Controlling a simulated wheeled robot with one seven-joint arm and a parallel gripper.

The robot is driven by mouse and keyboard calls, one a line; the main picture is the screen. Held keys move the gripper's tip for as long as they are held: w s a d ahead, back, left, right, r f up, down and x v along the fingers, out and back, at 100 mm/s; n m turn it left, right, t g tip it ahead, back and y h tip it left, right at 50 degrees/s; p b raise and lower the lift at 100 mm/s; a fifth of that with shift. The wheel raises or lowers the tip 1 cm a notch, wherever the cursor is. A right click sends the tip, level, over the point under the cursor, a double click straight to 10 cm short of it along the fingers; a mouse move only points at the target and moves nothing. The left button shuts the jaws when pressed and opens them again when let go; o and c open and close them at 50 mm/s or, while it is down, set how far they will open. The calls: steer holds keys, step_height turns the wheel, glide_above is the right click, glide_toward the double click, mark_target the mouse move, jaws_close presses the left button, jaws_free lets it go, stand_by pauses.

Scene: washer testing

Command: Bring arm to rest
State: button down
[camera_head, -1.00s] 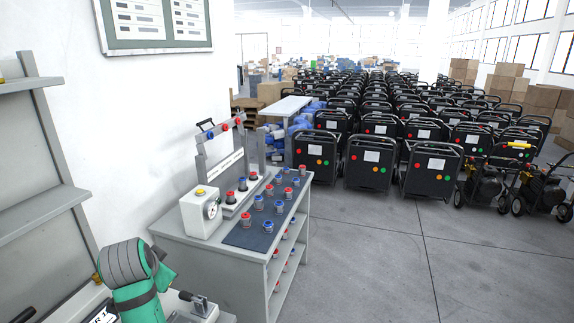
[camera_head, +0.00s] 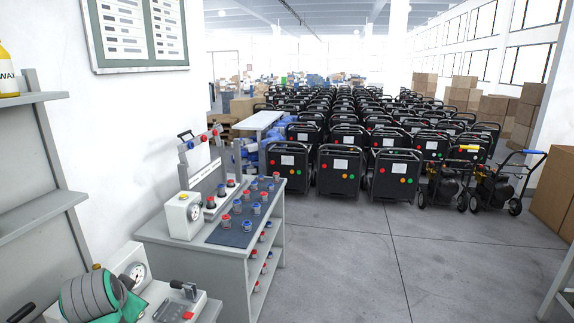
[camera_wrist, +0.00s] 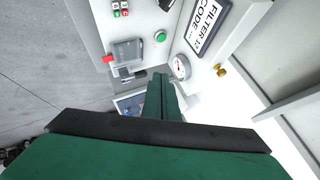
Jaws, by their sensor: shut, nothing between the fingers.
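My gripper (camera_wrist: 162,98) shows in the wrist view as a narrow green shape with its fingers together and nothing between them. It points over a white test unit with a round gauge (camera_wrist: 182,67), a green button (camera_wrist: 160,36) and a "FILTER" code label (camera_wrist: 207,25). In the head view my green arm with its grey bands is low at the left, in front of the white unit with a gauge (camera_head: 138,272) and a clamp-like lever (camera_head: 184,289). The fingertips are hidden there.
A grey bench (camera_head: 205,258) with a dark mat (camera_head: 231,232) and several red and blue fittings stands just beyond. Grey shelves (camera_head: 35,205) are at the left by the wall. Black machines (camera_head: 394,178) stand in rows behind. The floor (camera_head: 345,270) at right centre is clear.

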steer(key=shift+n+t, duration=0.7)
steer(key=d+f, duration=0.3)
steer(key=f, duration=0.3)
steer(key=d+f, duration=0.4)
steer(key=f, duration=0.2)
steer(key=d+f, duration=0.3)
steer(key=f, duration=0.3)
steer(key=shift+s+d, duration=0.2)
steer(key=shift+s, duration=0.05)
steer(key=s+d+f+n+t, duration=0.1)
steer(key=s+d+f, duration=0.6)
steer(key=s+d, duration=0.15)
steer(key=s+d+f+n+t, duration=0.1)
steer(key=s+d+f+t, duration=0.1)
steer(key=s+d+f, duration=0.55)
steer(key=s+d+r+t+h, duration=0.1)
steer(key=s+d+r, duration=0.3)
steer(key=s, duration=0.4)
steer(key=s+d+r+t+h, duration=0.1)
steer(key=s+d+r, duration=0.2)
steer(key=s, duration=0.5)
steer(key=s+d+r+t+h, duration=0.1)
steer(key=s+d+r, duration=0.3)
steer(key=s, duration=0.4)
steer(key=shift+s+d+r+n+h, duration=0.3)
steer(key=shift+s+d+r+n, duration=0.1)
steer(key=shift+d, duration=0.3)
steer(key=shift+d, duration=0.1)
